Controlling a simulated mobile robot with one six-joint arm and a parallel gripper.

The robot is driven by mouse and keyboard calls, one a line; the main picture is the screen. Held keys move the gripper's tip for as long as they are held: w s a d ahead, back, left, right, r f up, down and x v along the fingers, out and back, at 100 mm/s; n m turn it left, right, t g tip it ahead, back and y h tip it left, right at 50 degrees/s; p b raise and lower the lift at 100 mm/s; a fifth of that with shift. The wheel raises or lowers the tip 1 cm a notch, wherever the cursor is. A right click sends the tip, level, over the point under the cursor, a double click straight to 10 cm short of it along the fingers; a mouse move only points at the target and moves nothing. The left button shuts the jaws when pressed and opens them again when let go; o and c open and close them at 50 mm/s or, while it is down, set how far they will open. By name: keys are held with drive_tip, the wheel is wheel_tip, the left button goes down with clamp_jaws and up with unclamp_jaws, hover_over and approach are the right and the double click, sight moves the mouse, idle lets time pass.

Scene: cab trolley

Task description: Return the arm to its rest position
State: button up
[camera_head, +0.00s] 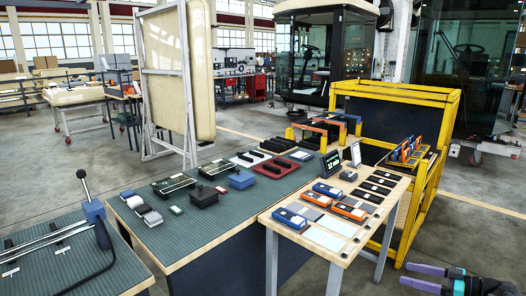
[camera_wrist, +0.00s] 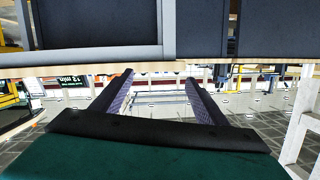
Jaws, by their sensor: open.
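My gripper (camera_head: 407,274) shows at the lower right corner of the head view, with two dark fingers with purple faces pointing left. It is to the right of the small wooden table and apart from it, over bare floor. In the wrist view my gripper (camera_wrist: 158,78) has its fingers spread, with nothing between them. The rest of my arm is cut off by the picture edge.
The wooden table (camera_head: 325,239) holds several blue and orange devices. A yellow-framed trolley (camera_head: 441,122) stands behind it. A green-topped bench (camera_head: 221,216) with boxes and trays is left of it. Grey floor (camera_head: 465,235) is open at the right.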

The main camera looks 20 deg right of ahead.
drive_tip(key=w+a+f+m+g, duration=0.2)
drive_tip(key=a+f+g, duration=0.3)
drive_tip(key=a+f, duration=0.9)
drive_tip(key=w+a+f+m+g, duration=0.2)
drive_tip(key=a+f+g, duration=0.3)
drive_tip(key=a+f, duration=0.9)
drive_tip(key=s+a+f+m+g+h+p, duration=0.1)
drive_tip(key=s+a+f+g, duration=0.2)
drive_tip(key=a, duration=0.5)
drive_tip(key=s+a+f+g+h, duration=0.2)
drive_tip(key=s+a+f, duration=0.25)
drive_tip(key=a, duration=0.25)
drive_tip(key=s+a+f+g+h, duration=0.1)
drive_tip(key=s+a+f+h, duration=0.1)
drive_tip(key=s, duration=0.5)
drive_tip(key=s+a+f+g+h, duration=0.1)
drive_tip(key=s+a+f+h, duration=0.2)
drive_tip(key=s, duration=0.4)
drive_tip(key=shift+s+a+f+g+h+p, duration=0.35)
drive_tip(key=shift+f+g+h+p, duration=0.05)
drive_tip(key=shift+f+h, duration=0.15)
